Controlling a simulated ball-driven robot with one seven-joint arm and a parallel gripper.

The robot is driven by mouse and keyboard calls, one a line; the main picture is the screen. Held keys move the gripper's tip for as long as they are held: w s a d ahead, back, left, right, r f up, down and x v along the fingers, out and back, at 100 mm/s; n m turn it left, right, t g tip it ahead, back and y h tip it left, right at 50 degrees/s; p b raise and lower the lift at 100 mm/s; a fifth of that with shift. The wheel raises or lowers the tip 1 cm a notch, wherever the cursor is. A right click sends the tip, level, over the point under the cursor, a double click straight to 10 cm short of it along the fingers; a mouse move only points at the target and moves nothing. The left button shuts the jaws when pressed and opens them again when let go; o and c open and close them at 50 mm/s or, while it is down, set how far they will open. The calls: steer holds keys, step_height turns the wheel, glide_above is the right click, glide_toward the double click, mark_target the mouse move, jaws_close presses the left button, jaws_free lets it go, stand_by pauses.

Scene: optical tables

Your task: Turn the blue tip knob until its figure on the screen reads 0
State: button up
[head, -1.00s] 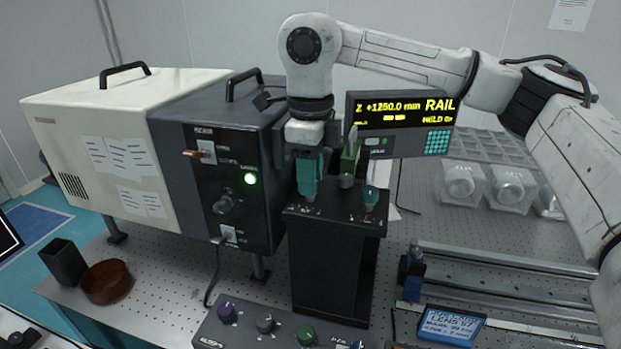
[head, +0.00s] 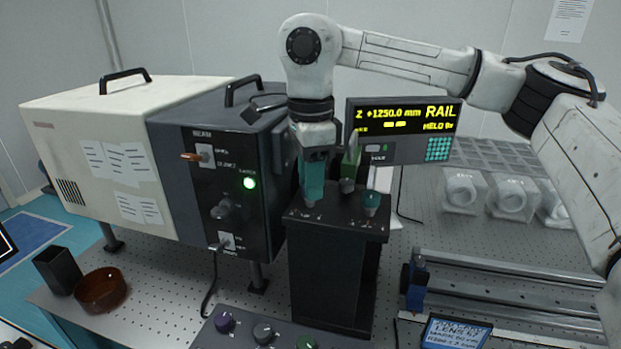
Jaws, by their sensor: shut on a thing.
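My gripper (head: 312,192) has teal fingers pointing down at the left of the top of a black pedestal (head: 330,275). It is shut on a small control there, which the fingers mostly hide, so I cannot tell its colour. A teal-topped knob (head: 371,200) stands at the right of the same top, apart from the gripper. A green-bodied lever (head: 348,172) stands behind, between them. The screen (head: 403,128) shows yellow text: Z +1250.0 mm, RAIL, and a smaller line that seems to say HELD. I see no figure clearly labelled tip.
A dark instrument box (head: 225,180) with a lit green lamp stands at left. A knob panel (head: 240,338) with purple, grey and green knobs is cut off at the bottom. A rail (head: 500,290) with a blue carriage (head: 416,290) lies at right. A brown dish (head: 102,290) sits at left.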

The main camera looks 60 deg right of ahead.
stand_by(0.3)
steer(key=o, duration=1.1)
steer(key=shift+c, duration=0.2)
steer(key=shift+r, duration=0.1)
step_height(320, 180, up, 11)
